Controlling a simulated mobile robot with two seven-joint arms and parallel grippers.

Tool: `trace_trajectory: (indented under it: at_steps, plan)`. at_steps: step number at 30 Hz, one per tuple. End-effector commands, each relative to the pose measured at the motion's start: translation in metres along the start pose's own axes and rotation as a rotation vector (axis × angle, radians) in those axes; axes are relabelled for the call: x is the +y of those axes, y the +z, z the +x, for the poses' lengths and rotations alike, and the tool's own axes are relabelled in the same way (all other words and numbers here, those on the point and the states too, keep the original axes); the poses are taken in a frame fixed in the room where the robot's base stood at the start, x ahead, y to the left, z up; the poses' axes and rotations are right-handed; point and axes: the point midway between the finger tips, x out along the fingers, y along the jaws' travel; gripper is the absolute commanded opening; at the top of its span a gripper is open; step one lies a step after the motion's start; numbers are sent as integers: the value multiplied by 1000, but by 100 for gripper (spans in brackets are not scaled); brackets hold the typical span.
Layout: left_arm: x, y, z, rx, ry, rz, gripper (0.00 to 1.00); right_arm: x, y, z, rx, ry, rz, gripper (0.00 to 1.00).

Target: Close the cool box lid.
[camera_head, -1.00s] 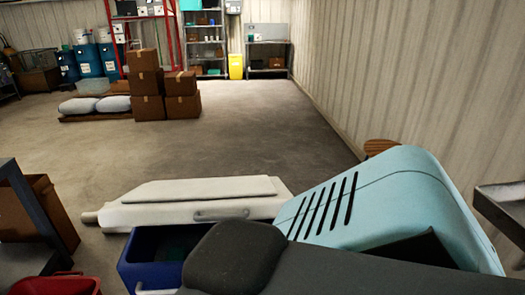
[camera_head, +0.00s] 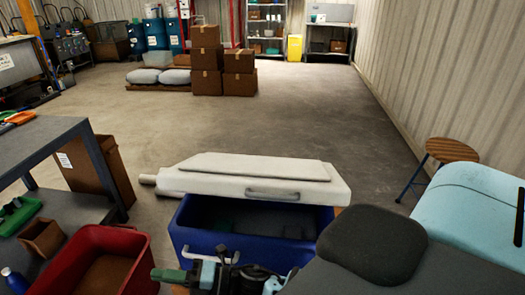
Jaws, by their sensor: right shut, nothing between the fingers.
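The cool box has a blue body (camera_head: 183,240) at the lower middle of the head view. Its white lid (camera_head: 235,184) is open at the box's far side, with a grey handle (camera_head: 272,194) on the edge facing me. The dark inside of the box shows below the lid, with something faintly green in it. My right gripper (camera_head: 225,272) is low in the picture, in front of the box's near side, and is shut and empty. It is apart from the lid. The bottom edge cuts it off, and dark arm parts hide the box's right side. My left gripper is not visible.
A red bin (camera_head: 92,238) stands left of the box, beside a grey table (camera_head: 70,137) and an open brown carton (camera_head: 112,180). A wooden stool (camera_head: 452,150) stands at the right. Stacked cartons (camera_head: 222,62) are farther back. The floor beyond the lid is clear.

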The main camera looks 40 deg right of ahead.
Motion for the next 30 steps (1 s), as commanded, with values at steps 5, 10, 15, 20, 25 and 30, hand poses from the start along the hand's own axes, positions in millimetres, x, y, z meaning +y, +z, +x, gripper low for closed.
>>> trace_trajectory:
  at_steps: [5,10,15,20,25,30]
  plan:
    - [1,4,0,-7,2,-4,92,33,5,34,342,110,-576,0]
    - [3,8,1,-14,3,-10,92,42,23,39,673,186,-1091,0]
    - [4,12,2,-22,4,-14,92,45,72,25,1030,217,-1542,0]
    - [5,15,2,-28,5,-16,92,61,146,-4,1401,185,-1865,0]
    - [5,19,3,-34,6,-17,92,107,238,-51,1824,74,-2049,0]
    - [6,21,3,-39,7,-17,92,172,310,-107,2183,-73,-2039,0]
